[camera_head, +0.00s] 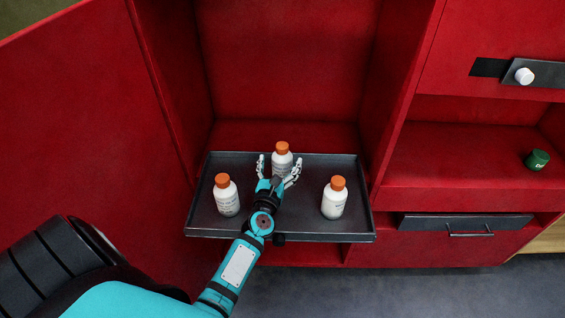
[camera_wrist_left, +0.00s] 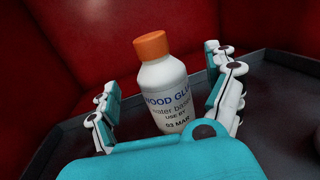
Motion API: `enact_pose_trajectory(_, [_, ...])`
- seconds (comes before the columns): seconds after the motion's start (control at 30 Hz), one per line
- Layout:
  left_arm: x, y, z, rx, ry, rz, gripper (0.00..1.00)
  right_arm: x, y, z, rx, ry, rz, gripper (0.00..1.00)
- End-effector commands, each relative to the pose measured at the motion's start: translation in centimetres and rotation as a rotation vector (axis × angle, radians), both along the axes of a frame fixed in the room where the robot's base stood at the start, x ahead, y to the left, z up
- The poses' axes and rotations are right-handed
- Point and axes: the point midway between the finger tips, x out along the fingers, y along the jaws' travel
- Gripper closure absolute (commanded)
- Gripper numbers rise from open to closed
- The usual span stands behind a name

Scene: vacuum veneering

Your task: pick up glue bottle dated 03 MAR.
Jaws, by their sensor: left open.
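The glue bottle dated 03 MAR (camera_wrist_left: 163,88) is white with an orange cap. Its label in the left wrist view reads wood glue, water based, use by 03 MAR. In the head view this bottle (camera_head: 282,160) stands upright at the back middle of a dark tray (camera_head: 280,235). My left gripper (camera_head: 278,170) is open, with one finger on each side of the bottle. In the left wrist view, gaps show between the bottle and the fingers of the gripper (camera_wrist_left: 168,95). The bottle's lower part is hidden by my gripper. My right gripper is not in view.
Two similar orange-capped bottles stand on the tray, a left one (camera_head: 226,196) and a right one (camera_head: 334,199). The tray sits in a red cabinet (camera_head: 285,60) with side walls close by. A green-capped item (camera_head: 537,159) is on the right shelf.

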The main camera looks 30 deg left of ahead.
Motion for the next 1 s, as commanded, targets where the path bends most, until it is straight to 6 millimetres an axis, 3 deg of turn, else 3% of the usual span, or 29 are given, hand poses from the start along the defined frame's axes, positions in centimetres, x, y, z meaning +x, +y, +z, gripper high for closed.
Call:
enact_pose_trajectory(0.23, [3.3,1.3,0.0,0.003,-0.001,0.000,0.13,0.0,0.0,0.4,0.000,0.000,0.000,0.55])
enact_pose_trajectory(0.53, [3.7,1.5,-0.2,0.000,-0.001,0.000,0.13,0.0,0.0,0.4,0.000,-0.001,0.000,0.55])
enact_pose_trajectory(1.0, [3.6,1.5,-0.1,0.000,-0.001,0.000,0.74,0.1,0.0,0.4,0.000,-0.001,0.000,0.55])
